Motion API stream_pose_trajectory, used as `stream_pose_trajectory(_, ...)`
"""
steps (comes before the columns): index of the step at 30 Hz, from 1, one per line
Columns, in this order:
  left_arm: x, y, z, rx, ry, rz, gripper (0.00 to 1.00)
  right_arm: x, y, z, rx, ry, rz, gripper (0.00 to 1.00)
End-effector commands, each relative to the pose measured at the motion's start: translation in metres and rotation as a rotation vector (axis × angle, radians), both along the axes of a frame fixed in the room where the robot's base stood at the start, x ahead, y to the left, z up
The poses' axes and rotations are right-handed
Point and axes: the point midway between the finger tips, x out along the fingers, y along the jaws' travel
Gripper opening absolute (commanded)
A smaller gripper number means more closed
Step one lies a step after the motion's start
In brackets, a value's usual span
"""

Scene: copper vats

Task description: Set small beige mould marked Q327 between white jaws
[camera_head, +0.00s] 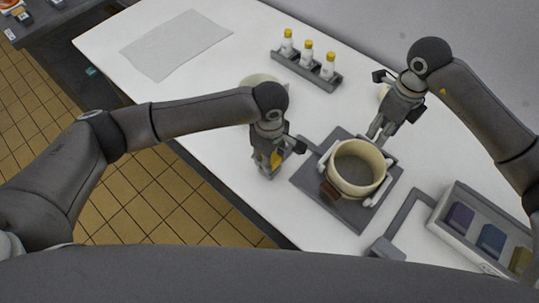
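A round beige mould (352,185) stands upright on a dark grey square base (312,181), with white jaws (371,200) around its sides. A brown patch shows on its near left side; no marking can be read. My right gripper (377,138) points down at the mould's far rim, and I cannot tell if it touches. Its fingers are close together, and any gap is too small to judge. My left gripper (267,172) hangs left of the base, apart from the mould; its fingertips are unclear. Another beige vessel (258,79) is partly hidden behind my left arm.
A grey rack (291,68) with yellow-capped white bottles (307,51) stands at the back. A tray (448,232) with coloured blocks is at the right, beside a grey angled bar (404,214). A grey sheet (175,45) lies back left. The table's left middle is clear.

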Motion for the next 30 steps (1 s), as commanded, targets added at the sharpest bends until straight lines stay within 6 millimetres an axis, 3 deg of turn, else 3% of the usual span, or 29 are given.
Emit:
stream_pose_trajectory(10,-0.002,0.0,0.002,0.001,0.007,-0.001,0.13,0.0,0.0,0.001,0.0,0.0,0.0,0.34)
stream_pose_trajectory(11,-0.002,0.0,0.002,0.001,0.007,-0.001,0.4,0.0,0.0,0.001,0.0,0.0,0.0,0.34)
stream_pose_trajectory(16,-0.001,0.0,0.002,0.001,0.004,-0.001,0.62,0.0,0.0,0.001,0.0,0.0,0.0,0.34)
stream_pose_trajectory(26,0.0,0.0,0.005,-0.001,0.001,0.0,0.62,0.0,0.0,0.001,0.0,0.0,0.0,0.34)
stream_pose_trajectory(30,0.001,0.0,0.017,0.0,-0.002,0.0,0.62,0.0,0.0,0.002,0.0,0.0,0.0,0.34)
